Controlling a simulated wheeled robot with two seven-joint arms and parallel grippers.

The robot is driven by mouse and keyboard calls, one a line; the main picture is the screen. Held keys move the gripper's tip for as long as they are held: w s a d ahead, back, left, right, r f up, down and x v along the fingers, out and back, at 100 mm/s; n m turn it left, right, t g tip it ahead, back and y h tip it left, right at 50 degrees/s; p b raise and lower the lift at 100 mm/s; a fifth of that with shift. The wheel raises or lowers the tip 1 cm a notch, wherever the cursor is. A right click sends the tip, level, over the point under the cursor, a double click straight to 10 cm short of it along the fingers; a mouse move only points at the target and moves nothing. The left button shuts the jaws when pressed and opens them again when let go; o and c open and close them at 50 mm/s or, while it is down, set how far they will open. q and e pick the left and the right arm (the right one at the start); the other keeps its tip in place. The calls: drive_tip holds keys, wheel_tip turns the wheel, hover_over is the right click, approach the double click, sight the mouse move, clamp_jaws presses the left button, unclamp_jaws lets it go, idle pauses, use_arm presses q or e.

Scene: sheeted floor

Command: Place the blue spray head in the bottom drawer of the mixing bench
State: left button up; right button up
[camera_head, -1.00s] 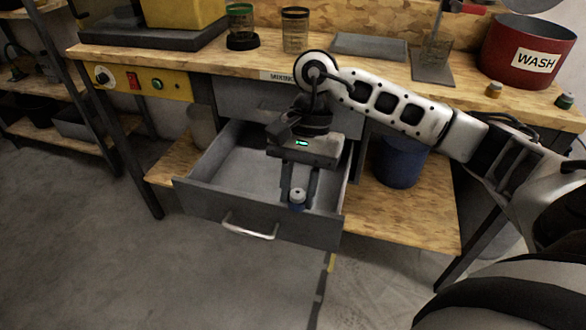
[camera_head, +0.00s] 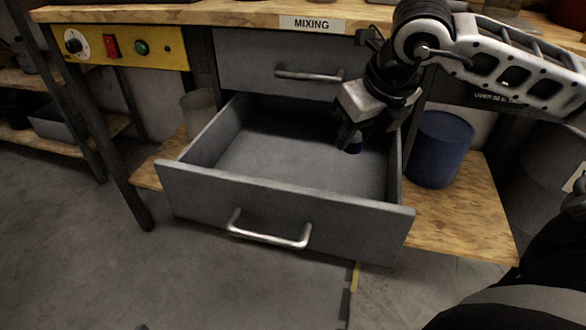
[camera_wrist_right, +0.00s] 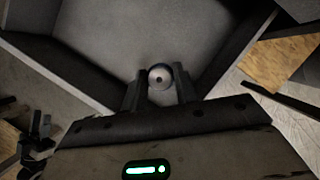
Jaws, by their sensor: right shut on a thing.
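The bottom drawer (camera_head: 285,210) of the mixing bench is pulled out, and its grey floor is bare apart from what my gripper holds. My right gripper (camera_head: 351,142) reaches down inside the drawer, toward its right side. It is shut on the blue spray head (camera_head: 354,148), of which only a small blue part shows under the fingers. In the right wrist view the spray head (camera_wrist_right: 160,77) shows as a pale round top between the fingertips. I cannot tell whether it touches the drawer floor. My left gripper is not in view.
The closed upper drawer (camera_head: 280,65) and the bench top (camera_head: 200,14) lie above the open drawer. A blue bin (camera_head: 440,150) stands on the lower shelf (camera_head: 460,215) to the right. A pale container (camera_head: 198,108) stands behind the drawer's left side.

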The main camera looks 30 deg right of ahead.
drive_tip(key=shift+w+a, duration=0.25)
drive_tip(key=shift+w, duration=0.15)
drive_tip(key=w+a+f, duration=0.3)
drive_tip(key=w, duration=0.3)
drive_tip(key=b, duration=0.1)
approach(280, 176)
drive_tip(key=shift+w+d+f, duration=0.3)
drive_tip(key=shift+w+f, duration=0.45)
drive_tip(key=shift+w, duration=0.15)
drive_tip(key=f, duration=0.1)
drive_tip(key=f+b, duration=0.1)
drive_tip(key=f, duration=0.2)
drive_tip(key=shift+w+a+b, duration=0.2)
drive_tip(key=shift+w+b, duration=0.15)
drive_tip(key=shift+b, duration=0.05)
drive_tip(key=shift+f, duration=0.1)
drive_tip(key=o, duration=1)
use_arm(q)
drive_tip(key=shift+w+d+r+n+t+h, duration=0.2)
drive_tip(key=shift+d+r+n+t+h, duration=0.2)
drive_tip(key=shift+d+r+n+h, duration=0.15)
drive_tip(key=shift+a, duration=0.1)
